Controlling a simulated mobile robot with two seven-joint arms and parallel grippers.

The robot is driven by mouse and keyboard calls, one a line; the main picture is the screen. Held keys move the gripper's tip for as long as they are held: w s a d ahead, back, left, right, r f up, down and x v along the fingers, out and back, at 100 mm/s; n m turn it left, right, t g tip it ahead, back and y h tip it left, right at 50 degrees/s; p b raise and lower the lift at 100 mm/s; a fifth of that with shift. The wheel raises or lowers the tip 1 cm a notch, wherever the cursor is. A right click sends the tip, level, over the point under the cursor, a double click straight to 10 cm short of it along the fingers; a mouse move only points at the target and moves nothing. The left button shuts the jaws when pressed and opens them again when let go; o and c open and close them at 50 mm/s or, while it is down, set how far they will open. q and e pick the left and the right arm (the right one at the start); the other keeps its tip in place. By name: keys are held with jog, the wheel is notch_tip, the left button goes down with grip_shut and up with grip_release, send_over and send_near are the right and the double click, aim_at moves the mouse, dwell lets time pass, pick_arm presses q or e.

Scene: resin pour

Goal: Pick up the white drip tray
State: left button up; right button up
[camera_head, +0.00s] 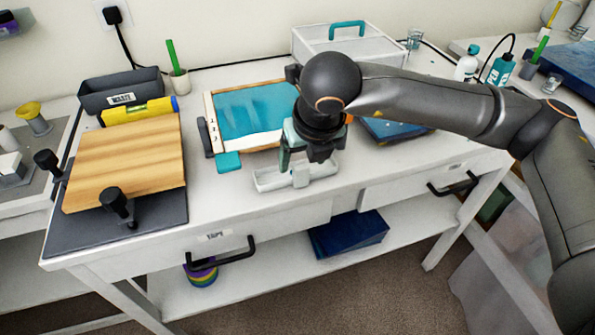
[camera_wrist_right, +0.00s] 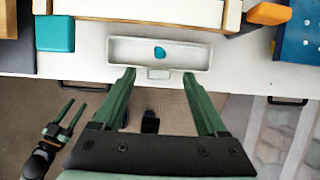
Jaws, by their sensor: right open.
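The white drip tray (camera_head: 272,181) sits at the front edge of the workbench, below the framed teal piece. In the right wrist view the tray (camera_wrist_right: 128,52) is a shallow long trough with a small front tab and a teal blob of resin (camera_wrist_right: 159,52) inside. My right gripper (camera_head: 293,155) is over the tray and partly hides it in the head view.
The framed teal panel (camera_head: 250,112) lies just behind the tray. A blue panel (camera_head: 395,130) lies to the right. A wooden board (camera_head: 130,165) with black clamps is at left. A white box (camera_head: 350,45) stands behind. Drawer handles (camera_head: 222,255) stick out below the bench edge.

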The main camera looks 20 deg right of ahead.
jog(key=shift+x, duration=1.45)
jog(key=shift+c, duration=0.3)
grip_shut()
